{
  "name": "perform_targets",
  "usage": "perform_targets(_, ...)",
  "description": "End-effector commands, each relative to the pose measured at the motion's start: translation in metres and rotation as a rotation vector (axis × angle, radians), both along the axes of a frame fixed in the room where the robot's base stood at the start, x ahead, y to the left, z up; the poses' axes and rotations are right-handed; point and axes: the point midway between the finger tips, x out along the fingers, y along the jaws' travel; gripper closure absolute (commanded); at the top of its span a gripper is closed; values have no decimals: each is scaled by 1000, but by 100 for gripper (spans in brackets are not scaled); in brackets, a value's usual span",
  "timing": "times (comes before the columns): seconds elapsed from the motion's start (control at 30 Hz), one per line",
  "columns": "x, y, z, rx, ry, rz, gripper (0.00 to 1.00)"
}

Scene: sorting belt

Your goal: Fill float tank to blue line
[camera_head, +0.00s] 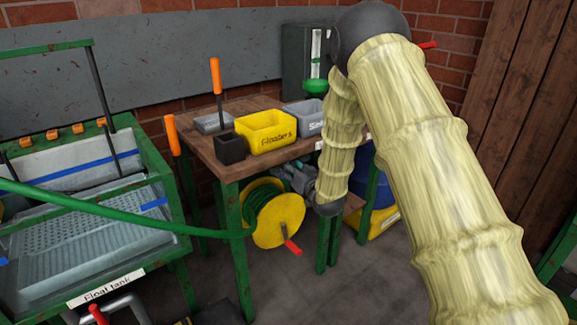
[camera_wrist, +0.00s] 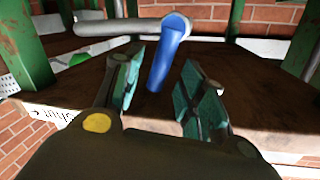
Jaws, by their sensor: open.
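The float tank (camera_head: 150,192) stands at the left in the head view, with green framing and a "Float tank" label on its front. A blue line (camera_head: 75,178) runs along its inside back wall. A perforated grey floor shows inside; I cannot tell the water level. In the wrist view, a blue lever handle (camera_wrist: 160,72) hangs from a grey pipe (camera_wrist: 110,27). My gripper (camera_wrist: 163,62) is open, with one finger on each side of the handle; contact is unclear. In the head view, my gripper (camera_head: 285,176) is beneath the wooden table, partly hidden.
A green hose (camera_head: 110,212) runs from the tank to a yellow reel (camera_head: 278,218) beside the table (camera_head: 215,150). A yellow "Floaters" bin (camera_head: 265,126), a grey bin and a black box stand on the table. Green posts (camera_wrist: 38,60) flank the lever.

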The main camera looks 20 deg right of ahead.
Motion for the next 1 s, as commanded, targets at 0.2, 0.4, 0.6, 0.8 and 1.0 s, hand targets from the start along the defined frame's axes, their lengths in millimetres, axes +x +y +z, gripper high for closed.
perform_targets(0.2,-41,-7,2,1,1,-1,59)
perform_targets(0.4,-69,-13,4,2,2,-3,59)
perform_targets(0.6,-81,-14,4,0,1,-1,59)
perform_targets(0.8,-83,-14,4,0,1,-1,59)
perform_targets(1.0,-83,-14,4,0,1,-1,59)
